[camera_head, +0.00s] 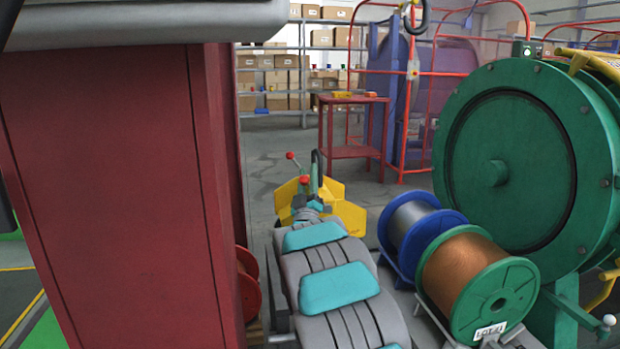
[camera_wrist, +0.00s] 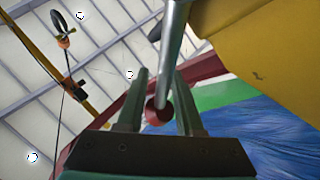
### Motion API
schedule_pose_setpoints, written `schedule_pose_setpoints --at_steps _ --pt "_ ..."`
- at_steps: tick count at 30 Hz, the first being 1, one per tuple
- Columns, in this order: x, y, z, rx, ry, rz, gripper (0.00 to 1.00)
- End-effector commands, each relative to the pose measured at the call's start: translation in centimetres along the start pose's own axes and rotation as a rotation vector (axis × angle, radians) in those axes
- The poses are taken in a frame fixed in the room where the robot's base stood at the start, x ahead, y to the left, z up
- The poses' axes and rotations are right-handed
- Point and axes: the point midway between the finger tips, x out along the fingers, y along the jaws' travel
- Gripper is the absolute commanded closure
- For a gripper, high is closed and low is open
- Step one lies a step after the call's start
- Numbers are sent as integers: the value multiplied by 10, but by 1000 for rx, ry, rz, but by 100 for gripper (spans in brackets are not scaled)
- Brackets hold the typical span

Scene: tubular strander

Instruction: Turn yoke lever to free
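In the wrist view a grey lever rod (camera_wrist: 174,45) comes down from the top and ends in a dark red ball knob (camera_wrist: 158,112). My gripper (camera_wrist: 162,95) is open, with one finger on each side of the knob and a narrow gap visible at least on the left. In the head view two red knobs, an upper one (camera_head: 290,155) and a lower one (camera_head: 304,180), stand by a yellow bracket (camera_head: 340,212) at the far end of my arm. My arm largely hides the gripper there. I cannot tell which knob is between the fingers.
A dark red cabinet (camera_head: 110,180) fills the left. A blue-flanged spool (camera_head: 412,228), a copper wire spool (camera_head: 465,275) and a large green drum housing (camera_head: 510,160) stand right of my arm. A red table (camera_head: 352,125) stands behind. Grey floor is open around it.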

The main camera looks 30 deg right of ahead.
Motion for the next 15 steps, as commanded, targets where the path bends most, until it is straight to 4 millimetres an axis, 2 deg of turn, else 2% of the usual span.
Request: schedule_pose_setpoints --at_steps 3,15 --pt "0 0 -1 1 1 0 57" --pt "-8 -1 4 -1 -10 -3 57"
